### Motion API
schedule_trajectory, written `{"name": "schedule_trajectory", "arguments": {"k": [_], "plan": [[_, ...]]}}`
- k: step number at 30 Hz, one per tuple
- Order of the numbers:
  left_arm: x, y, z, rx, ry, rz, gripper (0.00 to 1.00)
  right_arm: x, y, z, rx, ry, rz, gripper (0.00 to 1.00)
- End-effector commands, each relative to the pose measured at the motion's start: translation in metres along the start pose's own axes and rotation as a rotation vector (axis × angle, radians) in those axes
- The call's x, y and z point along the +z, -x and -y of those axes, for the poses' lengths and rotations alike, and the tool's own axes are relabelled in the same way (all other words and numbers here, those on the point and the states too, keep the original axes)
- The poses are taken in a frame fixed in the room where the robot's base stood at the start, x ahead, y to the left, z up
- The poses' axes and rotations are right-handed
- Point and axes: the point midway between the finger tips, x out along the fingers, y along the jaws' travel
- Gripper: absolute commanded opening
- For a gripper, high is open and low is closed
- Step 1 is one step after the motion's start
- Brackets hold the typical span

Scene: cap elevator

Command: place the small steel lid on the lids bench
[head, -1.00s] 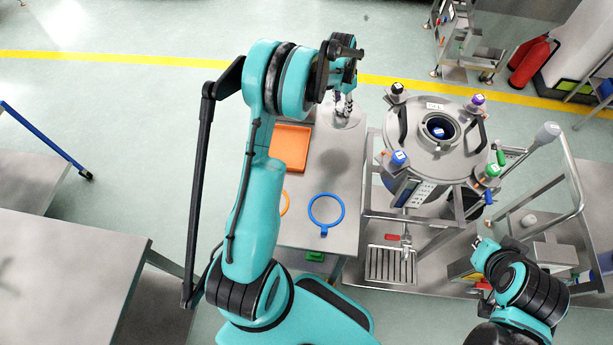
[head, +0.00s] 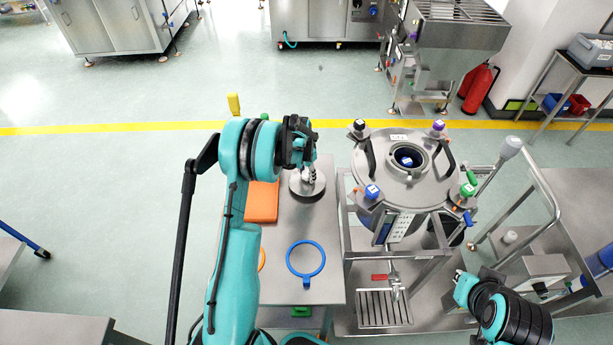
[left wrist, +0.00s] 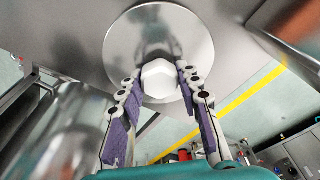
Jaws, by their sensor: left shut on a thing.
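The small steel lid (head: 307,190) is a round, shiny disc over the far part of the steel bench (head: 322,225). My left gripper (head: 309,174) is shut on the lid's knob. In the left wrist view the white, six-sided knob (left wrist: 161,78) sits between the purple-padded fingers (left wrist: 158,80), with the mirror-like disc (left wrist: 150,30) behind it. The lid is low over the bench top; I cannot tell whether it touches. My right gripper (head: 462,288) is at the lower right, away from the bench, and its jaws are unclear.
An orange tray (head: 262,203) lies left of the lid, partly behind my left arm. A blue ring (head: 289,262) lies nearer on the bench, and an orange ring is mostly hidden. A steel vessel (head: 385,190) with an open port stands right of the bench.

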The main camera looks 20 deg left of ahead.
Motion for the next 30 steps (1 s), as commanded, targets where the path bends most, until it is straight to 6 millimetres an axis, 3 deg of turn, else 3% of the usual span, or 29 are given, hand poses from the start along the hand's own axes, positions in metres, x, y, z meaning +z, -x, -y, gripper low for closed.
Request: {"name": "schedule_trajectory", "arguments": {"k": [12, 13, 15, 25, 30], "plan": [[0.001, -0.01, 0.0, 0.0, 0.0, 0.0, 0.0, 0.003, -0.005, 0.0, 0.0, 0.0, 0.0, 0.0], [0.001, -0.009, 0.0, 0.0, 0.0, 0.0, 0.39, 0.003, -0.004, 0.0, 0.0, 0.0, 0.0, 0.0], [0.001, -0.009, 0.0, 0.0, 0.0, 0.0, 0.55, 0.003, -0.004, 0.0, 0.0, 0.0, 0.0, 0.0], [0.001, -0.007, 0.0, 0.0, 0.0, 0.0, 0.55, 0.001, -0.002, 0.0, 0.0, 0.0, 0.0, 0.0], [0.001, 0.013, 0.0, 0.0, 0.0, 0.0, 0.55, -0.002, 0.002, 0.0, 0.0, 0.0, 0.0, 0.0]]}}
